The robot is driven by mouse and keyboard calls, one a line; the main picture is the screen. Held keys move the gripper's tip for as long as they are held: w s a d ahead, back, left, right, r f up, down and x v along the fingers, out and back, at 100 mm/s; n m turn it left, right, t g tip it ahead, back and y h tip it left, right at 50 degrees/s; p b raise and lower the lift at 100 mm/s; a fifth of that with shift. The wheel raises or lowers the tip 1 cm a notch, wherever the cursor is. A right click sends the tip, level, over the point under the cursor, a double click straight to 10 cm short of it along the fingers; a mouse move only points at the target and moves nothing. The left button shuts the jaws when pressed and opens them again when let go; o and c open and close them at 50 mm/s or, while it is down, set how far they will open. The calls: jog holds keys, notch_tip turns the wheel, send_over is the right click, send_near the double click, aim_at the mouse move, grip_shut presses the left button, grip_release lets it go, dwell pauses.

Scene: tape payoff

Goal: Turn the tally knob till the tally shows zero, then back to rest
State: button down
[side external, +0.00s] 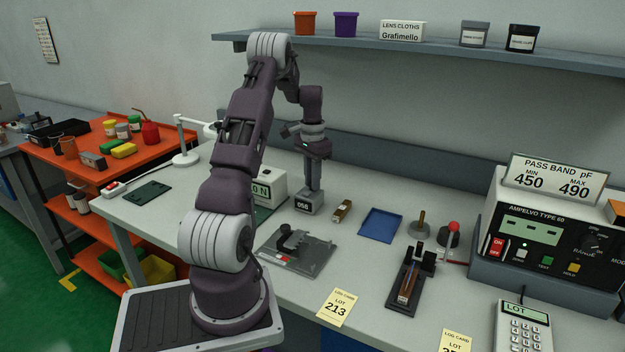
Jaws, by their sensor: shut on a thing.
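The tally (309,207) is a small grey box on the bench, right of the white box marked with an N. Its black window appears to read 058. My gripper (313,186) points straight down over the tally, with its fingers at the top of it. The fingers are shut on the tally knob, which they hide almost wholly. The tally stands upright on the bench.
A small brown-and-metal part (342,211) and a blue tray (380,225) lie right of the tally. A dark grey fixture plate (312,260) lies in front. A black stand (409,285) and a tester (545,235) are further right. The shelf (420,51) runs above.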

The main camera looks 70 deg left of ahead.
jog(key=c, duration=1.3)
grip_release()
jog(key=shift+c, duration=0.2)
notch_tip(320, 180, up, 7)
jog(key=shift+r, duration=0.1)
